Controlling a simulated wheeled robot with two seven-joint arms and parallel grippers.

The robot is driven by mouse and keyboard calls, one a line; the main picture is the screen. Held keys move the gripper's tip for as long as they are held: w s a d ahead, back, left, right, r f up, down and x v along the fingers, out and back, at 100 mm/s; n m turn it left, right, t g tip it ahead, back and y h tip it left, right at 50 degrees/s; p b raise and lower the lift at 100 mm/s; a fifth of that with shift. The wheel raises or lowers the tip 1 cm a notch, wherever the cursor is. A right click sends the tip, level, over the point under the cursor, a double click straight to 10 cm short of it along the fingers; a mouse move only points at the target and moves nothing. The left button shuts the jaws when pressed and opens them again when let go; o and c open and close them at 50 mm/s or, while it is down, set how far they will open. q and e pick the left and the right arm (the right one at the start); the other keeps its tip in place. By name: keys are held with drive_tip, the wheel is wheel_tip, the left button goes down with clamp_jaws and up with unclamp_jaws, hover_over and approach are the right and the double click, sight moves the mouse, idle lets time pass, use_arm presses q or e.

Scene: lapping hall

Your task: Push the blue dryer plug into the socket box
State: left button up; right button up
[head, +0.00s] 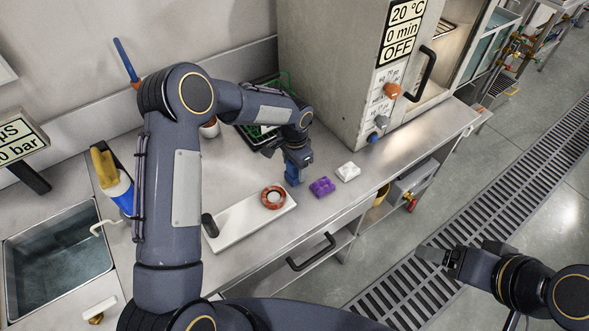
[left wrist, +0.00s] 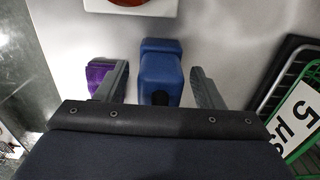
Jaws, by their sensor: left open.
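The blue dryer plug (head: 292,174) stands on the steel bench below my left gripper (head: 296,163). In the left wrist view the blue plug (left wrist: 160,72) lies between the two spread fingers of my left gripper (left wrist: 159,76), with a gap on each side. The gripper is open and partly hides the plug in the head view. No socket box can be told for certain; a small white block (head: 348,172) lies to the right on the bench. My right gripper (head: 440,260) is over the floor at the lower right, away from the bench; its jaw opening is unclear.
A purple block (head: 321,187) lies close to the right of the plug. A white tray (head: 238,224) with a red-brown ring (head: 273,197) is in front. A green rack (head: 272,85) stands behind, a large oven (head: 345,60) behind right. A sink (head: 58,262) is at left.

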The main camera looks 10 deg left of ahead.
use_arm(q)
drive_tip(key=c, duration=1.2)
drive_tip(key=shift+r, duration=0.1)
drive_tip(key=shift+r, duration=0.4)
wheel_tip(320, 180, up, 2)
drive_tip(key=shift+r+b, duration=0.15)
drive_tip(key=shift+b, duration=0.2)
drive_tip(key=s+d+r+b, duration=0.3)
drive_tip(key=s+d+r, duration=0.3)
drive_tip(key=d+r, duration=0.3)
drive_tip(key=d, duration=0.3)
drive_tip(key=shift+s+d+r, duration=0.2)
drive_tip(key=shift+d+r, duration=0.05)
drive_tip(key=shift+r, duration=0.15)
